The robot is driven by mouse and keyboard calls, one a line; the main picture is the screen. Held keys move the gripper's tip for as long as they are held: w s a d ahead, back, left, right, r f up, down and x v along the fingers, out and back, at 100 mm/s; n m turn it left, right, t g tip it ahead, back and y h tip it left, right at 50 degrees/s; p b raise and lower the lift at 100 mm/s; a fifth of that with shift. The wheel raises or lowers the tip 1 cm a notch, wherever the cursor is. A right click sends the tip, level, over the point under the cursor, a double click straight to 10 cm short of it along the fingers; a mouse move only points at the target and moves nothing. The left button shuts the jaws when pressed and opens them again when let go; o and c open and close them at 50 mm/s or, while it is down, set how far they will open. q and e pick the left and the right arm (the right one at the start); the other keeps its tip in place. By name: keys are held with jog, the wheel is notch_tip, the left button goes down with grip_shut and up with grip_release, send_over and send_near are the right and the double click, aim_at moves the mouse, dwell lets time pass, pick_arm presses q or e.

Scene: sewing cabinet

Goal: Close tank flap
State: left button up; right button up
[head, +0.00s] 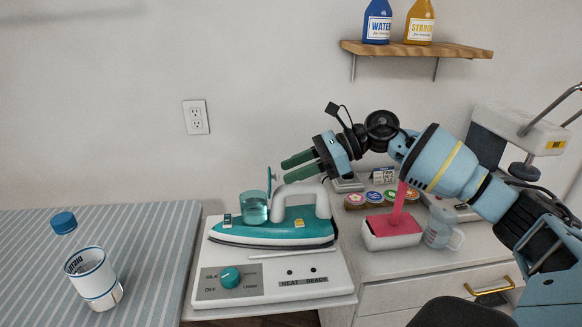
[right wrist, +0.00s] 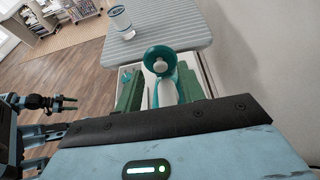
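A teal and white iron (head: 285,228) lies on a white base with its handle toward the right. Its clear teal water tank (head: 254,208) sits at the front left of the handle. The tank flap (head: 269,182) stands upright, seen nearly edge-on; its round teal face shows in the right wrist view (right wrist: 161,54). My right gripper (head: 285,172) is open and empty, just right of the flap and above the handle. In the right wrist view its green fingers lie either side of the iron. My left gripper (right wrist: 69,103) shows small at the left there, its tips apart; the head view does not show it.
A pink item in a white box (head: 392,235) and several spools sit right of the iron, beneath my right arm. A shelf (head: 418,49) hangs above.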

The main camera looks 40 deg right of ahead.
jog(key=shift+w+a+f, duration=0.25)
jog(key=shift+w+a, duration=0.1)
jog(key=shift+a, duration=0.2)
